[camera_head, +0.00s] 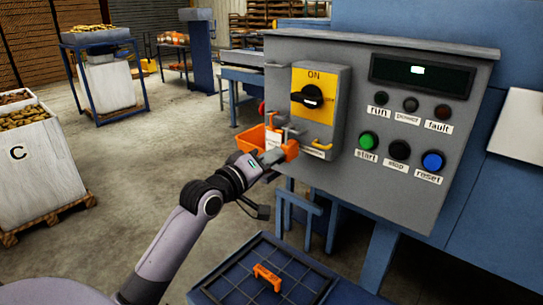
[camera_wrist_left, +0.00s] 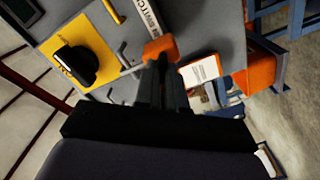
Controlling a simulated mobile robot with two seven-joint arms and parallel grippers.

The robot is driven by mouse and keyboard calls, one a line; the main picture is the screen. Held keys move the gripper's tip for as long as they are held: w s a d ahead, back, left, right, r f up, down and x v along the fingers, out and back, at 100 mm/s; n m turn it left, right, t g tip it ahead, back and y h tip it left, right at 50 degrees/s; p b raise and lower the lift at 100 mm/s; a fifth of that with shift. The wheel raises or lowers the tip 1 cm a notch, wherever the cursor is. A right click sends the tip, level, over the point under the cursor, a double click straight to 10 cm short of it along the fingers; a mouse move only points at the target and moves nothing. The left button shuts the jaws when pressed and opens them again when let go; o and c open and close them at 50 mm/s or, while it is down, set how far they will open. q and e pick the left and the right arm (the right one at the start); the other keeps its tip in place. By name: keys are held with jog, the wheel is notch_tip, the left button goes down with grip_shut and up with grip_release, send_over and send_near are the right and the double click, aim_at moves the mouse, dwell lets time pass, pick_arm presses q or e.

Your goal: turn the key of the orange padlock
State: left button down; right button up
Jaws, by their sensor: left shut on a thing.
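The orange padlock (camera_head: 291,149) is at the lower left of the grey control panel, below the yellow switch plate. Its key cannot be made out. My left gripper (camera_head: 273,156) reaches it from the left, with its fingers pointing at the panel. In the left wrist view, the dark fingers (camera_wrist_left: 161,70) are closed together at an orange block (camera_wrist_left: 160,48), which appears to be the padlock. The fingers hide the part of it between them. My right gripper is not in view.
An orange bin (camera_head: 251,139) with a white tag sits just left of the padlock. An orange piece (camera_head: 267,277) lies on a blue gridded tray (camera_head: 225,284) below.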

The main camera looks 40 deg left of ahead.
pick_arm(q)
jog(key=shift+a+f+n, duration=0.1)
jog(key=shift+n, duration=1.7)
jog(key=shift+f+n, duration=0.1)
jog(key=shift+n, duration=1.7)
jog(key=c, duration=1.2)
grip_release()
jog(key=shift+s+a+b, duration=0.15)
jog(key=shift+s+b, duration=0.15)
jog(key=shift+s, duration=1.5)
jog(key=shift+s+a+b, duration=0.1)
jog(key=shift+s+b, duration=0.15)
jog(key=shift+s, duration=1.5)
